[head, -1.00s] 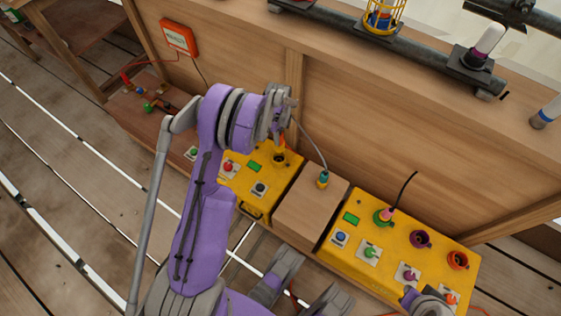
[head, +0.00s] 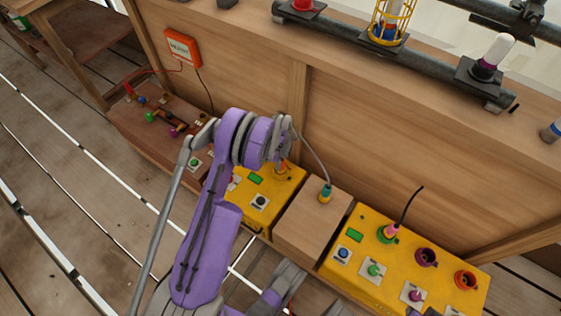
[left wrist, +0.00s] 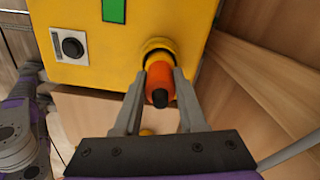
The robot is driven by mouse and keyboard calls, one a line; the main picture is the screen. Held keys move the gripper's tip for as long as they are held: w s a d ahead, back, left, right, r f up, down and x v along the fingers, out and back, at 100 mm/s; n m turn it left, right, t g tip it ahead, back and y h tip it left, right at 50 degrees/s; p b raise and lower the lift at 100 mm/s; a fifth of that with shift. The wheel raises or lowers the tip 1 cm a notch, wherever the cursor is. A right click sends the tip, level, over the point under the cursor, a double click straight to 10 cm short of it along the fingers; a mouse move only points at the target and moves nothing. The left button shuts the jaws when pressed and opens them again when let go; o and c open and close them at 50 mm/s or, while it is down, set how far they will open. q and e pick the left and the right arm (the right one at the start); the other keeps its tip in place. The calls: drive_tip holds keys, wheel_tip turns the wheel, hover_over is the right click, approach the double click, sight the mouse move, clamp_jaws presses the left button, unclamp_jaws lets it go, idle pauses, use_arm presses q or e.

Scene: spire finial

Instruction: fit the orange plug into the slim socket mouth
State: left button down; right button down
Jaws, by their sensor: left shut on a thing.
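My left gripper (left wrist: 155,88) is shut on the orange plug (left wrist: 159,80), which has a black rear end. The plug's front end is at the yellow ring of a socket mouth (left wrist: 157,46) on the left yellow box and appears lined up with it. How deep it sits inside the ring cannot be told. In the head view the orange plug (head: 283,166) shows only as a small patch below my left wrist, and the fingers are mostly hidden. My right gripper is not clearly seen.
The left yellow box (head: 285,190) has a green display and a button. A wooden block (head: 312,215) with a teal plug (head: 325,192) stands to its right. Beyond it is another yellow box (head: 350,265) with several sockets and buttons. A wooden panel rises close behind.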

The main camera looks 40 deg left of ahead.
use_arm(q)
drive_tip(key=shift+f, duration=0.2)
drive_tip(key=shift+c, duration=2.4)
unclamp_jaws()
